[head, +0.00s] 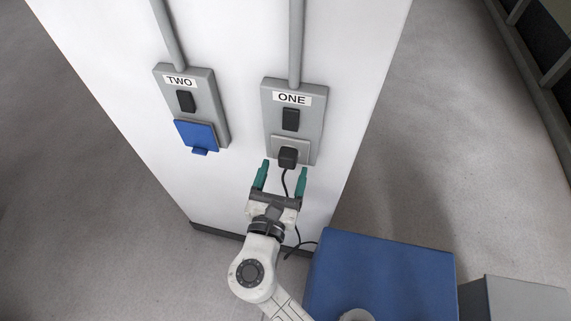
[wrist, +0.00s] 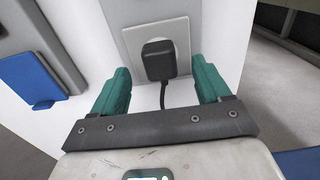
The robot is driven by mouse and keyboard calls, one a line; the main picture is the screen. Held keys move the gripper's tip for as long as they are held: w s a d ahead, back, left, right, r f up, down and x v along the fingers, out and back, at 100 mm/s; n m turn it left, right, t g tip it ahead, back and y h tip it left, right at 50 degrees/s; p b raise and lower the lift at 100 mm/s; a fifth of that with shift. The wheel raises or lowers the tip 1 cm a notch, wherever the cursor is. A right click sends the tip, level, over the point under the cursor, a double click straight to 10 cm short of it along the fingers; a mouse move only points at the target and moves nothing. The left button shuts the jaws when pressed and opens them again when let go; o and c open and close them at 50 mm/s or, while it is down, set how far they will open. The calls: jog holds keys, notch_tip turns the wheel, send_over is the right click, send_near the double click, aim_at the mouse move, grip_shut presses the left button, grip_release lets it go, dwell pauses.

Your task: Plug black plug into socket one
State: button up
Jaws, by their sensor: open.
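The black plug (head: 288,157) sits at the socket (head: 304,150) on the panel labelled ONE (head: 292,98). Its cable hangs down below it. In the wrist view the plug (wrist: 159,60) lies against the light square socket plate (wrist: 183,38), and its pins are not visible. My gripper (head: 282,175) is open just below the plug, with a green finger on each side of the cable. In the wrist view my gripper (wrist: 160,82) has its fingers apart to the left and right of the plug, not touching it.
A panel labelled TWO (head: 180,81) with a blue socket cover (head: 195,135) is to the left on the same white pillar (head: 235,60). Grey conduits run up from both panels. A blue-topped block (head: 385,270) stands at the lower right.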

jog(key=b+v, duration=0.1)
jog(key=v, duration=0.7)
jog(key=shift+r, duration=0.1)
jog(key=s+d+f+m+g+h, duration=0.1)
jog(key=s+d+f+m+g, duration=0.2)
jog(key=d+m, duration=0.4)
jog(key=d+f+m+g, duration=0.4)
jog(key=d+m, duration=0.1)
jog(key=d, duration=0.3)
jog(key=s+d+f+m+g+h, duration=0.1)
jog(key=s+d+f+m+g, duration=0.2)
jog(key=d+m, duration=0.4)
jog(key=s+d+f+m+g+y, duration=0.2)
jog(key=s+m+g+y, duration=0.1)
jog(key=s+m, duration=0.3)
jog(key=s+d+f+m+g+y, duration=0.2)
jog(key=s+d+m+g+y, duration=0.1)
jog(key=s+m, duration=0.3)
jog(key=shift+s+d+m+y, duration=0.35)
jog(key=shift+m+y, duration=0.35)
jog(key=shift+m, duration=0.3)
jog(key=shift+w+f, duration=0.1)
